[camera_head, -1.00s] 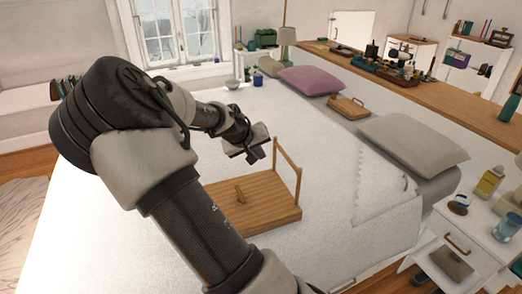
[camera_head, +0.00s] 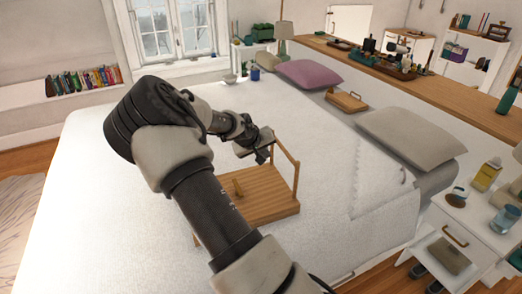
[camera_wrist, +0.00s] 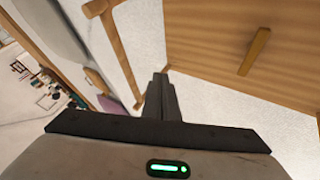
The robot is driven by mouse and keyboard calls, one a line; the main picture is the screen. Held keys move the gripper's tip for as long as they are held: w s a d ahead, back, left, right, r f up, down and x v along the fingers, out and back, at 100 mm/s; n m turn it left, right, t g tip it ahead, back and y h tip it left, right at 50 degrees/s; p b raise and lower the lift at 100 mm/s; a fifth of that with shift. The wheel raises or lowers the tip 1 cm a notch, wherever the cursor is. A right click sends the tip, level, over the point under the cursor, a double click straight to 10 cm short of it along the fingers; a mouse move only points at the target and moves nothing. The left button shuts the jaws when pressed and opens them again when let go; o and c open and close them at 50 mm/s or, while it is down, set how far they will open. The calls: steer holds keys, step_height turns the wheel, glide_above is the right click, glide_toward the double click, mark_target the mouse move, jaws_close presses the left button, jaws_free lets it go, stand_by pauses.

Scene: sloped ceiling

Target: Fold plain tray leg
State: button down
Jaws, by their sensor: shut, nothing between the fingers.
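The plain wooden tray (camera_head: 268,207) lies on the white bed, partly hidden behind my arm. A frame-shaped wooden leg (camera_head: 286,149) stands raised at its far right side. A small wooden piece (camera_head: 237,187) sticks up from the tray board. In the wrist view, the tray board (camera_wrist: 200,30) fills the upper right, with a wooden bar (camera_wrist: 255,50) on it. The leg (camera_wrist: 122,55) runs just left of my fingers. My gripper (camera_head: 262,156) is shut and empty, close to the leg; it also shows in the wrist view (camera_wrist: 160,84). I cannot tell whether it touches the leg.
A second wooden tray (camera_head: 346,101) with a handle lies farther back. A grey pillow (camera_head: 410,136) and a purple pillow (camera_head: 308,73) lie along the bed's right side. A white bedside table (camera_head: 470,225) with bottles stands at right. The bed's left part is clear.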

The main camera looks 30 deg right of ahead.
steer(key=shift+s+d+r, duration=0.1)
steer(key=shift+d+r, duration=0.05)
steer(key=shift+d, duration=0.9)
steer(key=shift+s+d+r, duration=0.1)
steer(key=shift+d, duration=0.9)
